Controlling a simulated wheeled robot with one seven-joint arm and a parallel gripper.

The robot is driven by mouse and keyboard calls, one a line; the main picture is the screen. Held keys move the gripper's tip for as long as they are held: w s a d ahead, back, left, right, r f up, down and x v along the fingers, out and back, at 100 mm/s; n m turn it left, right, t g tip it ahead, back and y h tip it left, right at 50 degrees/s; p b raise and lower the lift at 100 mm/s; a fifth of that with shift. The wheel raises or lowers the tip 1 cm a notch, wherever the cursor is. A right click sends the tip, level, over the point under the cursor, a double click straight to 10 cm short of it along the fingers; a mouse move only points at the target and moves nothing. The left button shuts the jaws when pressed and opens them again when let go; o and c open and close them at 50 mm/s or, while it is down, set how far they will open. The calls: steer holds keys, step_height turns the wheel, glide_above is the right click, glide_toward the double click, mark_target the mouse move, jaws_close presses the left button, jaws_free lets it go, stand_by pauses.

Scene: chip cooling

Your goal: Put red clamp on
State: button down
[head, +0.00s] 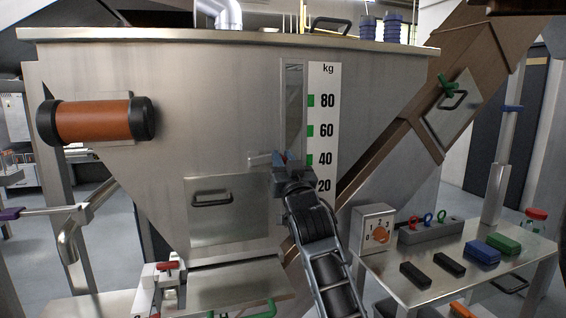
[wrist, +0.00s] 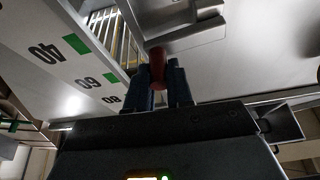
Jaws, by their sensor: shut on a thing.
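My gripper (head: 283,160) is raised in front of the steel hopper (head: 230,110), beside the kg scale near the 40 mark. In the wrist view, my gripper (wrist: 166,82) has its blue fingers shut on a dark red handle, which I take to be the red clamp (wrist: 157,68). A grey bracket-like part (wrist: 195,28) lies just beyond the handle; I cannot tell whether it belongs to the clamp or touches the hopper. In the head view the clamp is mostly hidden by the fingers. A green clamp (head: 447,85) sits on the hatch of the brown chute (head: 400,150).
Another red handle (head: 168,265) is on a fixture at the lower left. An orange cylinder (head: 95,120) juts from the hopper's left. The side table (head: 405,285) at right carries a dial box (head: 373,232), a grey block with coloured rings (head: 430,232) and several dark blocks.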

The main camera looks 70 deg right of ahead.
steer(key=shift+f+m+g+h+b, duration=0.55)
steer(key=shift+f+m+b, duration=0.65)
steer(key=shift+b, duration=1.35)
steer(key=w+a+f+m+g+b, duration=0.1)
steer(key=m+g+b, duration=0.1)
steer(key=m+b, duration=0.4)
steer(key=w+a+f+m+g+y+b, duration=0.1)
steer(key=w+f+m+g+b, duration=0.1)
steer(key=m+b, duration=0.5)
steer(key=w+a+f+m+g+y+b, duration=0.1)
steer(key=f+m+g+b, duration=0.1)
steer(key=m+b, duration=0.4)
steer(key=shift+w+a+m+g+b, duration=0.2)
steer(key=shift+a+m+g+b, duration=0.15)
steer(key=shift+m+g, duration=0.6)
steer(key=shift+a+m, duration=0.1)
steer(key=shift+m, duration=0.15)
steer(key=c, duration=1)
jaws_free()
steer(key=shift+w+r, duration=0.1)
steer(key=shift+c, duration=0.2)
